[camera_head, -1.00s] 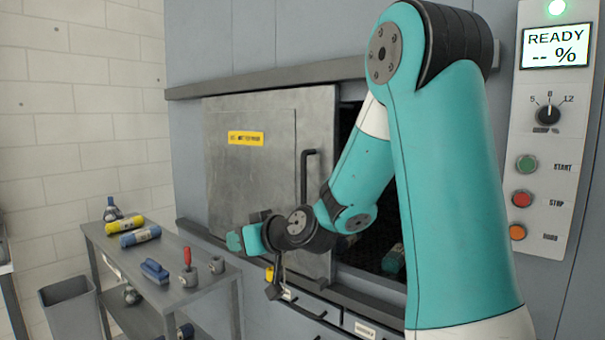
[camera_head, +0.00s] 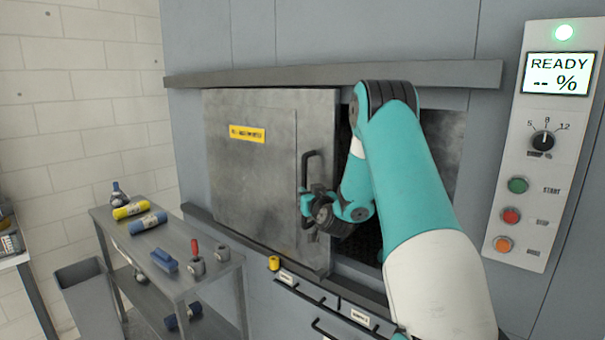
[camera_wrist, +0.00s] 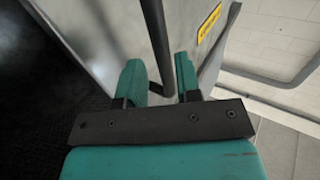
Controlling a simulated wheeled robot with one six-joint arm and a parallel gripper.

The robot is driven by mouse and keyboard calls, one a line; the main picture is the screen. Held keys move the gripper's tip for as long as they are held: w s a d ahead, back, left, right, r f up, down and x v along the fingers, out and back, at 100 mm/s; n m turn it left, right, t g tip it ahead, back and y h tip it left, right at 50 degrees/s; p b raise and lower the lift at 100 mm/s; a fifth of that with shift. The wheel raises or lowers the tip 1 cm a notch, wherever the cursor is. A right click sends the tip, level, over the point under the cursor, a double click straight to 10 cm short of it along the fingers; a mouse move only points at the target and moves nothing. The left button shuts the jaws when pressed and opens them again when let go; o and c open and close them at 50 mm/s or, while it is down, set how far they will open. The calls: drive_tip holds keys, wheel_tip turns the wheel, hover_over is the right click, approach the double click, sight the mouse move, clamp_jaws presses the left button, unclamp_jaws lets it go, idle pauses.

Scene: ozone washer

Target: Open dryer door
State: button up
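The dryer door (camera_head: 240,190) is a grey metal panel with a yellow label, hanging under a horizontal rail. To its right a dark opening (camera_head: 345,150) shows, partly hidden by my arm. The black vertical bar handle (camera_head: 305,168) is near the door's right edge. My gripper (camera_head: 308,203) is at the handle's lower part. In the wrist view my gripper's two teal fingers (camera_wrist: 160,82) are apart, with the handle bar (camera_wrist: 157,35) passing between them. A small gap shows on the bar's left side, so the fingers look open around it.
A grey cart (camera_head: 205,275) with bottles and tools stands at the left, beside a grey bin (camera_head: 85,295). A control panel (camera_head: 540,150) reading READY is on the right. Lower handles (camera_head: 300,292) and a yellow knob (camera_head: 273,263) sit below the door.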

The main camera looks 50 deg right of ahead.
drive_tip(key=p+x, duration=0.3)
drive_tip(key=x, duration=0.4)
drive_tip(key=shift+p, duration=0.35)
clamp_jaws()
